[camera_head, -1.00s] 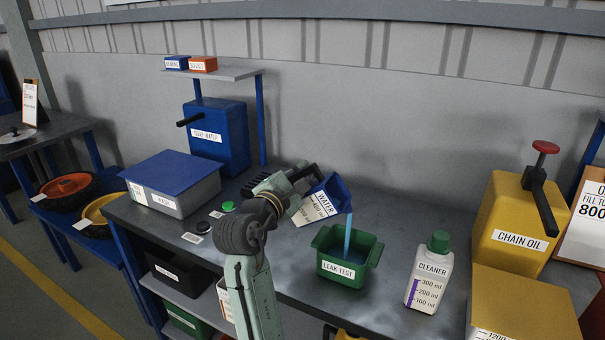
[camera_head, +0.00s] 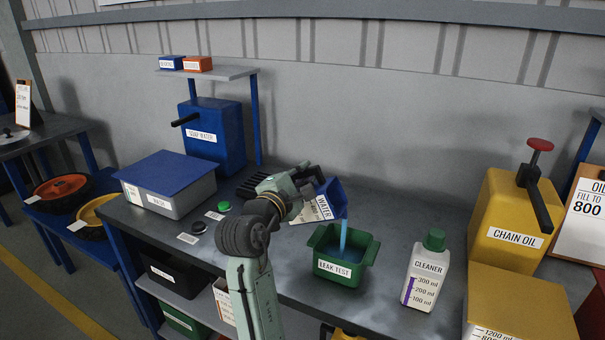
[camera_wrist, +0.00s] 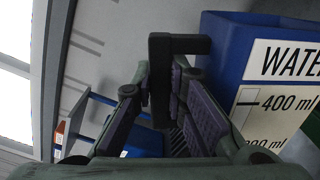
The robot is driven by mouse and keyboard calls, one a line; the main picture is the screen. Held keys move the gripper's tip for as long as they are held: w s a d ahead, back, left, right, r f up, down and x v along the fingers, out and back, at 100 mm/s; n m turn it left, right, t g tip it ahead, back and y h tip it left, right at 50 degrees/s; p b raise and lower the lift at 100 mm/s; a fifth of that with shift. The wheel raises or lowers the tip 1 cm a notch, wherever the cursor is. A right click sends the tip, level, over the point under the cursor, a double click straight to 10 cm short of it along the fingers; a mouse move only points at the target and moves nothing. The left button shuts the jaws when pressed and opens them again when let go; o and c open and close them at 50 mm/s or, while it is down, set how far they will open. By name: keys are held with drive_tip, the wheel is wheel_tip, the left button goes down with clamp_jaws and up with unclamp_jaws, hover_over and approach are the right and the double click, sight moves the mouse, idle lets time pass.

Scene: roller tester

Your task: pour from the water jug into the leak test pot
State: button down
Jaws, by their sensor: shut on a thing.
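The water jug, blue with a white label reading WATER, is tilted to the right in the head view (camera_head: 333,196). It fills the right side of the wrist view (camera_wrist: 228,60). My gripper (camera_head: 308,174) is shut on the jug's black handle (camera_wrist: 160,80). A blue stream of water falls from the jug's lip into the green leak test pot (camera_head: 340,270). The pot stands upright on the grey bench, below and to the right of the jug. Blue water shows inside the pot. Its exact level is hard to tell.
A cleaner bottle (camera_head: 425,270) stands right of the pot. A yellow chain oil dispenser (camera_head: 506,237) is farther right. A blue soap water dispenser (camera_head: 217,140) and a grey box with a blue lid (camera_head: 165,190) stand at the left. The bench behind the pot is clear.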

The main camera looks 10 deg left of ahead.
sight(320, 185)
drive_tip(key=shift+d, duration=0.1)
drive_tip(key=shift+s+d+m, duration=0.15)
drive_tip(key=shift+d+m, duration=0.2)
drive_tip(key=shift+m, duration=0.15)
drive_tip(key=shift+d+f, duration=0.1)
idle(0.3)
drive_tip(key=shift+s+d+f+m+b, duration=0.15)
drive_tip(key=shift+d+m+b, duration=0.3)
drive_tip(key=shift+m, duration=0.15)
drive_tip(key=shift+s+d+f+m+b, duration=0.2)
drive_tip(key=shift+d+m+b, duration=0.1)
drive_tip(key=shift+d+m, duration=0.25)
drive_tip(key=shift+f, duration=0.1)
drive_tip(key=shift+s+d+f+m+b, duration=0.2)
drive_tip(key=shift+d+m+b, duration=0.1)
drive_tip(key=shift+d+m, duration=0.2)
